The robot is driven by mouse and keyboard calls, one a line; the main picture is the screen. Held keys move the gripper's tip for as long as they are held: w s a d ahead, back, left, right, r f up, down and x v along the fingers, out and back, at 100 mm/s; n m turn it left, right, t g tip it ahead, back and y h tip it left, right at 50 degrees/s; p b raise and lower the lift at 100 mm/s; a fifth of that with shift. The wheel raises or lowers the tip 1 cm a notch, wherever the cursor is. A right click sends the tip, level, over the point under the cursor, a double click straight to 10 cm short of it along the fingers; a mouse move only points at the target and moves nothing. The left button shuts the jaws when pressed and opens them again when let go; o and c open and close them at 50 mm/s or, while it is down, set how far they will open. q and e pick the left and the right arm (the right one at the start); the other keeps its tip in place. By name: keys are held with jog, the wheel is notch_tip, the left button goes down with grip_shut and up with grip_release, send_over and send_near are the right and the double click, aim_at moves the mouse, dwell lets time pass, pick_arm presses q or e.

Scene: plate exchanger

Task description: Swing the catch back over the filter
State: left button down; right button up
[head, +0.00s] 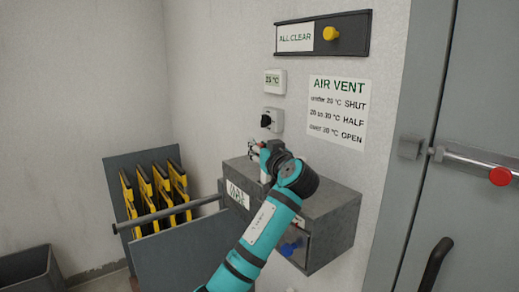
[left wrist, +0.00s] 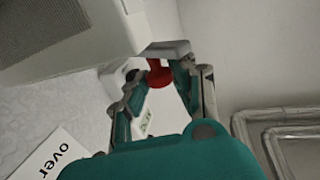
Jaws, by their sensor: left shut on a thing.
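The catch shows in the left wrist view as a red knob (left wrist: 158,74) on a short pale grey bar (left wrist: 168,49). My left gripper (left wrist: 157,80) is shut on the red knob, one finger on each side. In the head view my left gripper (head: 257,152) is at the upper front edge of the grey wall box (head: 330,207), and the catch is mostly hidden behind it. I cannot make out the filter in either view. My right gripper is not in view.
A blue knob (head: 290,248) is on the box front. A dial (head: 272,120), a thermostat (head: 275,82) and the AIR VENT sign (head: 337,112) are above it. A rack (head: 180,250) with yellow-black plates stands left, a door (head: 470,130) right.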

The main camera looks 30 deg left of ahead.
pick_arm(q)
jog(key=c, duration=1.1)
grip_release()
jog(key=shift+d, duration=0.1)
jog(key=v, duration=1.2)
